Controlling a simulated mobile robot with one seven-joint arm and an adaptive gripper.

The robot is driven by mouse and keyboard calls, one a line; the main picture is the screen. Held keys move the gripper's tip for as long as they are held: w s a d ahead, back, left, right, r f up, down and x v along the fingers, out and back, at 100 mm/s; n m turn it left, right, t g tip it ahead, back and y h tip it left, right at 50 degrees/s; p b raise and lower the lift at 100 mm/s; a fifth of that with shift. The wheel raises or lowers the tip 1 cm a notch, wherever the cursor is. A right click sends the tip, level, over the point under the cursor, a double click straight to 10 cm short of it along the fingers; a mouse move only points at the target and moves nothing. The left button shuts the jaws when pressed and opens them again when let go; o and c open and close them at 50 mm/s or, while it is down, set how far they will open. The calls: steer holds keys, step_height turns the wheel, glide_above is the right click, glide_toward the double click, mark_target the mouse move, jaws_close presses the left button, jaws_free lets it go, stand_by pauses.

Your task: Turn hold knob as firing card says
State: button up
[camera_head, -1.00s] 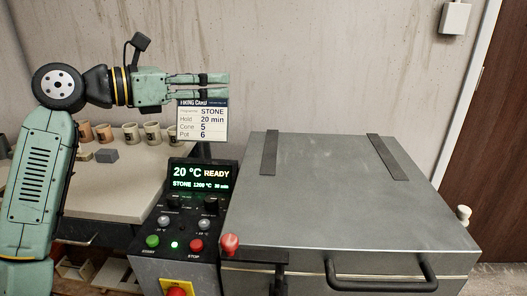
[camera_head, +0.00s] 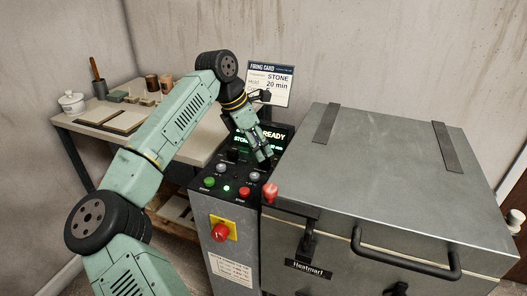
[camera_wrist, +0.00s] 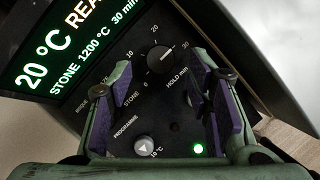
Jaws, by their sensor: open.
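The hold knob (camera_wrist: 160,57) is a black dial with a light pointer line, marked 0 to 30, and the line points towards 30. The firing card (camera_head: 270,84) stands behind the panel and reads STONE and 20 min; its lower lines are covered by my arm. The display (camera_wrist: 70,50) reads 20 °C, STONE 1200 °C, 30 min. My gripper (camera_head: 264,158) points down over the control panel (camera_head: 232,178). In the wrist view my open gripper (camera_wrist: 162,64) has its purple-padded fingers on either side of the knob; I cannot tell if they touch it.
A grey kiln (camera_head: 375,160) with a handle stands close on the right, with a red ball knob (camera_head: 270,190) at its corner. Green (camera_head: 210,182) and red (camera_head: 242,193) buttons and a red emergency stop (camera_head: 221,232) are near. A table (camera_head: 75,120) with pots is left.

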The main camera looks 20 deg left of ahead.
steer(key=shift+x, duration=1.7)
steer(key=shift+d, duration=0.1)
jaws_close()
